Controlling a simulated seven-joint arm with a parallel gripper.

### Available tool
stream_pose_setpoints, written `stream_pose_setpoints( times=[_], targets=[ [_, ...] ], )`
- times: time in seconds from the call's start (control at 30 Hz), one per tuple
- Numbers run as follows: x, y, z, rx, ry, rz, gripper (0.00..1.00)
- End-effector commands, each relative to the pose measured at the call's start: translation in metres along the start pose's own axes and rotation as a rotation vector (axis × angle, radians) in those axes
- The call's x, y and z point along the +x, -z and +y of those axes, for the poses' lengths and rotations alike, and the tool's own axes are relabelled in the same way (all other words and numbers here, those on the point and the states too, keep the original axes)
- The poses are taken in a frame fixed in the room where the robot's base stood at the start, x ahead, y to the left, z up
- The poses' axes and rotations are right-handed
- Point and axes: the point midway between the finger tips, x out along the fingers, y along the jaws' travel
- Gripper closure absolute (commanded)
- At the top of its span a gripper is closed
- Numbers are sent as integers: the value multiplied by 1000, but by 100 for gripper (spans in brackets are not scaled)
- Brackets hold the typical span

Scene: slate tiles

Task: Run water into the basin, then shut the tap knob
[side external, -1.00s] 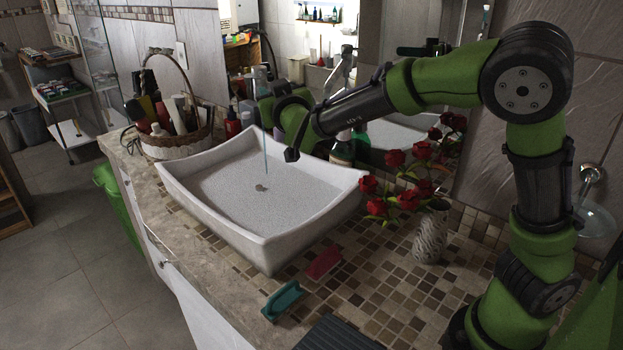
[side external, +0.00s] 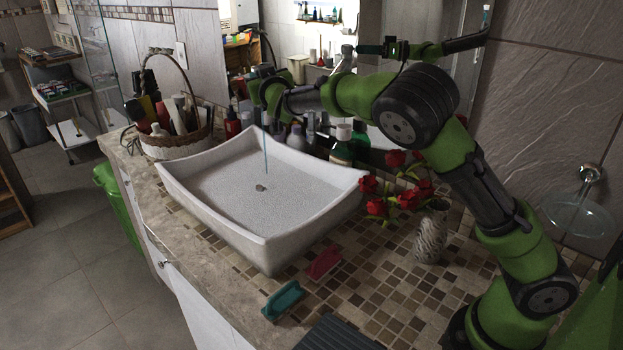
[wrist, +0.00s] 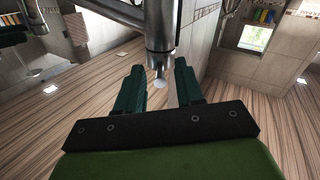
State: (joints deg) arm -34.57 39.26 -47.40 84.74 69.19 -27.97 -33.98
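The white basin (side external: 315,215) sits on the tiled counter with a dark spot at its middle. A thin stream of water (side external: 266,150) falls into it. My gripper (side external: 258,84) is above the basin's back edge and hides most of the tap in the side view. In the wrist view my gripper (wrist: 158,80) has its two dark green fingers apart. The metal tap (wrist: 160,28) shows just beyond and between the fingertips, with no clear grip on it. I cannot make out the knob separately.
A wicker basket of bottles (side external: 175,148) stands left of the basin. Bottles (side external: 342,148) line its back edge. A vase (side external: 431,232) with red roses stands at the right. A teal brush (side external: 283,300) and a red brush (side external: 325,262) lie in front.

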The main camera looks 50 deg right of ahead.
Motion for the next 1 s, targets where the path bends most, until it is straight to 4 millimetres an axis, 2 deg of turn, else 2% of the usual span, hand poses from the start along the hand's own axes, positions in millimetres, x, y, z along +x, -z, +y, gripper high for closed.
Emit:
stream_pose_setpoints(
  times=[0.07,0.3,0.67,1.0],
  targets=[
    [0,0,0,0,0,0,65],
    [0,0,0,0,-1,0,100],
    [0,0,2,-1,9,3,100],
    [0,-1,10,1,108,23,100]
  ],
)
